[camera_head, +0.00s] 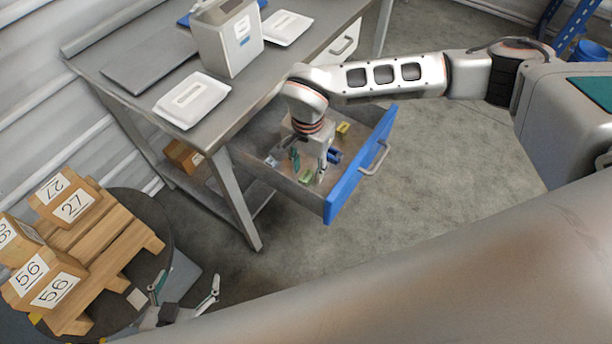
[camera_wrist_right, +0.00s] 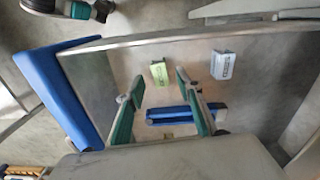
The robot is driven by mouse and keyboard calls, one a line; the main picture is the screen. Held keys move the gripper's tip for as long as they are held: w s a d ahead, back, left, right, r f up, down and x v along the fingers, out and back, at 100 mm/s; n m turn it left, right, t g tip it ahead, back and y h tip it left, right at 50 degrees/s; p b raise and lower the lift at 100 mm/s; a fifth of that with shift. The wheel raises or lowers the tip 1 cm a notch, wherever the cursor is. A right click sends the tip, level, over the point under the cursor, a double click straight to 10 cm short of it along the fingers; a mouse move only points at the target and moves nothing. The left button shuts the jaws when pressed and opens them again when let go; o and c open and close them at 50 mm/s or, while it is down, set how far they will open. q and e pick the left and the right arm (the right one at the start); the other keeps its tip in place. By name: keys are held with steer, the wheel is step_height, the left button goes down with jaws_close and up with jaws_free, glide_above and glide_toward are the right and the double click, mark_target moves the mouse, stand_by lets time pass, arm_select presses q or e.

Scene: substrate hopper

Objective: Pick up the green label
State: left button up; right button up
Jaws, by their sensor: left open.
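The green label (camera_head: 305,176) lies on the floor of the open drawer (camera_head: 345,189). In the right wrist view the green label (camera_wrist_right: 159,73) shows between and just beyond the fingertips. My right gripper (camera_head: 309,165) reaches down into the drawer. Its two fingers, also in the right wrist view (camera_wrist_right: 158,80), are apart with nothing held between them. I cannot tell the exact height of the fingertips above the label. My left gripper (camera_head: 184,290) is open and empty at the lower left, beside the round dark platform.
A blue cylinder (camera_wrist_right: 185,113), a pale label (camera_wrist_right: 222,64) and a yellow item (camera_head: 343,128) share the drawer. The grey table (camera_head: 138,82) bears a bin (camera_head: 228,44) and white packets (camera_head: 190,99). Numbered boxes (camera_head: 50,280) stand on a wooden pallet (camera_head: 103,247).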

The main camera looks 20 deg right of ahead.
steer(key=shift+w+f, duration=0.1)
steer(key=shift+f, duration=0.75)
steer(key=c, duration=0.8)
steer(key=shift+c, duration=0.2)
